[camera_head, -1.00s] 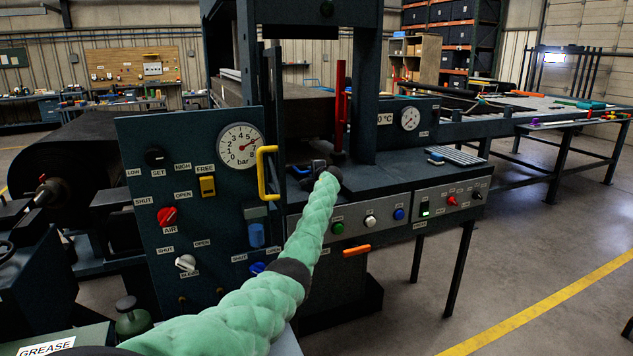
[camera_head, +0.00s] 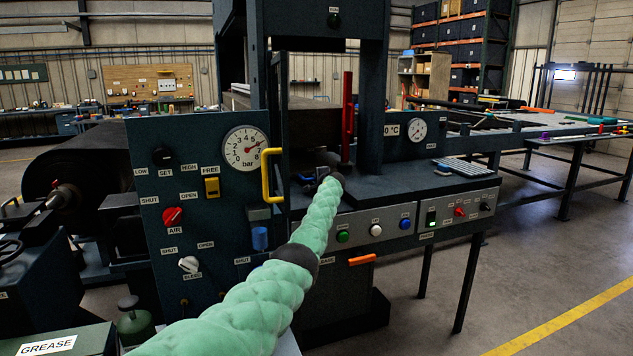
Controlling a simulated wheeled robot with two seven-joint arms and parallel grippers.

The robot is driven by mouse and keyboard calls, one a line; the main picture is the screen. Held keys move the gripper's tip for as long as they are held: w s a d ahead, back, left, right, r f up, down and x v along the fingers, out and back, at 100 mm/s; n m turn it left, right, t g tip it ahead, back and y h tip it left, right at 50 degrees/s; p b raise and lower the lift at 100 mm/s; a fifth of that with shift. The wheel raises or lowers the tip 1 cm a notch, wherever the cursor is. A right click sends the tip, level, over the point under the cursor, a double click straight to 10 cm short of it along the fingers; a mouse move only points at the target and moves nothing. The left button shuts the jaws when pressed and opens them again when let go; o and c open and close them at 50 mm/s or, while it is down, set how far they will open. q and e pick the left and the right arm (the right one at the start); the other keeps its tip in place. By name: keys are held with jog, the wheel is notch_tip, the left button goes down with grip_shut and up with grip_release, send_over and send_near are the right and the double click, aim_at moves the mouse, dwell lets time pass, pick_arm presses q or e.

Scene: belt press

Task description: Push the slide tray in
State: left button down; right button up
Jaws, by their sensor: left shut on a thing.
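My left arm (camera_head: 262,300), in a pale green sleeve, reaches up from the bottom to the press opening. My left gripper (camera_head: 314,178) is at the front of this opening, low between the dark uprights. It is shut on a small dark part there, seemingly the slide tray's front. The wrist and fingers hide most of that part, and the tray is too dark to make out clearly. I cannot tell how far in the tray sits. My right gripper is not in view.
A yellow handle (camera_head: 266,176) stands just left of my gripper, and a red upright bar (camera_head: 348,115) just right and behind. The button panel (camera_head: 392,223) and an orange handle (camera_head: 362,260) are below. The floor at right is clear.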

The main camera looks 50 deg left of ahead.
pick_arm(q)
jog(key=c, duration=1.5)
grip_release()
jog(key=shift+d, duration=0.15)
